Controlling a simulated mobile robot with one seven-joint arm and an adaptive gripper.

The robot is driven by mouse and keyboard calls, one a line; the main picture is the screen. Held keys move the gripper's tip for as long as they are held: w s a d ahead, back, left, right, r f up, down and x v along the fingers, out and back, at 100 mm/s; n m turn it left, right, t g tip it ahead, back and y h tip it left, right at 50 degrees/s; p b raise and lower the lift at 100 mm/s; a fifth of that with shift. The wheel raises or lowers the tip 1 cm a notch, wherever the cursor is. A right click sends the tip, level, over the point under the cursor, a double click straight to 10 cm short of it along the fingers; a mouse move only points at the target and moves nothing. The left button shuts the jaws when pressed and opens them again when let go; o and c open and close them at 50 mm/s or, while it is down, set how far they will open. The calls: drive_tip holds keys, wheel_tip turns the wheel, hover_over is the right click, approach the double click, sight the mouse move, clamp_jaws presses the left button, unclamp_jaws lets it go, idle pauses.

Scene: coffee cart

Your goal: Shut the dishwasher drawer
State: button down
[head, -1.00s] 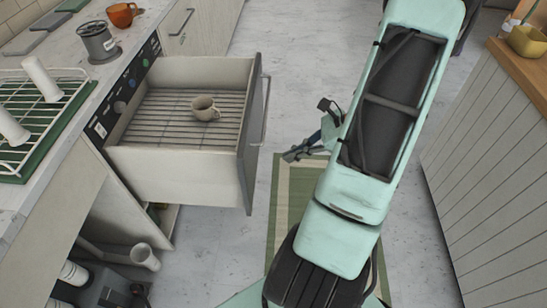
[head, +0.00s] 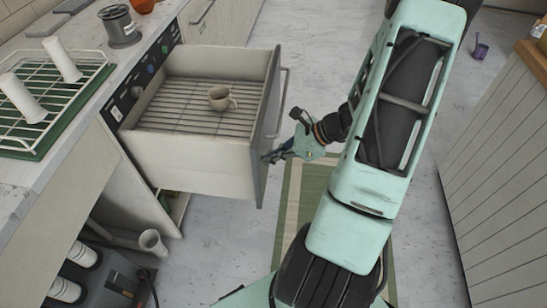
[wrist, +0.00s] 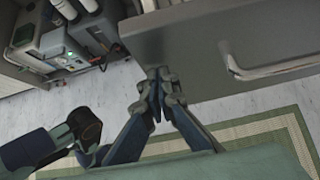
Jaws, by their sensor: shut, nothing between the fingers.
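The dishwasher drawer (head: 190,165) is pulled out from the counter on the left. A beige cup (head: 222,98) stands on its slatted rack. Its grey front panel (head: 268,130) has a bar handle (head: 284,103) on the outer side; the panel (wrist: 205,50) and handle (wrist: 275,68) also show in the wrist view. My gripper (head: 268,157) is shut and empty, with its fingertips at the outer face of the front panel, below the handle. In the wrist view the closed fingertips (wrist: 158,75) are at the panel's lower edge; I cannot tell whether they touch it.
A dish rack (head: 55,95) with white cups and a grey canister (head: 118,25) stand on the counter. Below are a tipped white cup (head: 152,242) and a grey machine (wrist: 62,50). A green mat (head: 290,215) lies on the floor. A wooden-panelled cabinet (head: 500,180) stands right.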

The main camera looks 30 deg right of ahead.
sight(132, 142)
drive_tip(key=w+a, duration=0.8)
drive_tip(key=a, duration=0.3)
drive_tip(key=w+a+b, duration=0.1)
drive_tip(key=w+a, duration=0.7)
drive_tip(key=a, duration=0.4)
drive_tip(key=w+a+b, duration=0.1)
drive_tip(key=w+a, duration=0.8)
drive_tip(key=a, duration=0.2)
drive_tip(key=shift+a, duration=0.2)
drive_tip(key=shift+w+a+r, duration=0.1)
drive_tip(key=shift+a+r, duration=0.05)
drive_tip(key=shift+a, duration=0.05)
drive_tip(key=shift+a+r, duration=0.1)
drive_tip(key=shift+r, duration=0.05)
